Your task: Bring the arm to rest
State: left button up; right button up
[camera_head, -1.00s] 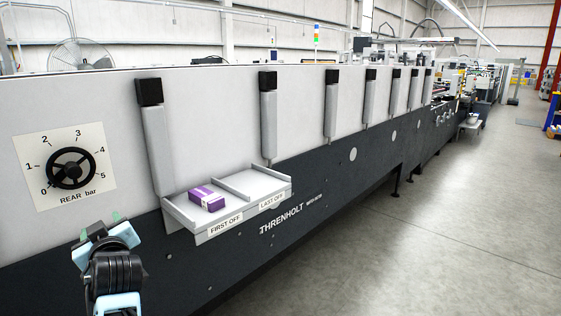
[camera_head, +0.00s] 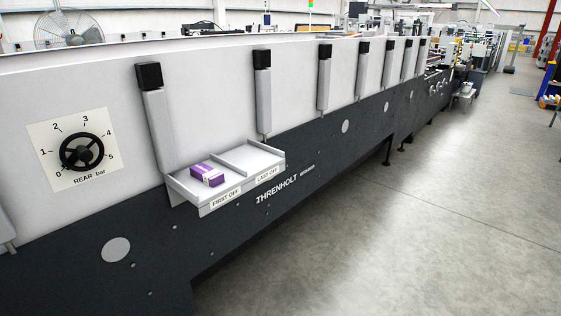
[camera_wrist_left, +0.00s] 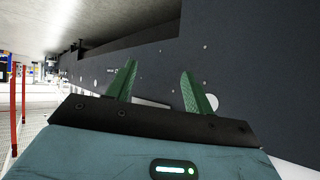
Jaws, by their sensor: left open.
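My left gripper (camera_wrist_left: 158,88) shows in the left wrist view with its two green fingers spread apart and nothing between them. The dark lower panel of the machine (camera_wrist_left: 235,50) is beyond the fingers. In the head view no arm or gripper of mine is visible. The head view shows the long folder gluer (camera_head: 310,175) with a REAR bar dial (camera_head: 82,152), its pointer near 0. My right gripper is in neither view.
A grey two-part shelf (camera_head: 247,171) juts from the machine, with a purple and white box (camera_head: 207,174) in its FIRST OFF side. The LAST OFF side is empty. Open concrete floor (camera_head: 430,220) lies to the right.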

pick_arm(q)
jog(key=s+d+f+g+h, duration=0.1)
jog(key=s+d, duration=0.1)
jog(key=s, duration=0.6)
jog(key=s+d+f+m+g+h+p, duration=0.1)
jog(key=s+d, duration=0.2)
jog(key=s, duration=0.4)
jog(key=shift+s+f+h, duration=0.3)
jog(key=shift+s, duration=0.1)
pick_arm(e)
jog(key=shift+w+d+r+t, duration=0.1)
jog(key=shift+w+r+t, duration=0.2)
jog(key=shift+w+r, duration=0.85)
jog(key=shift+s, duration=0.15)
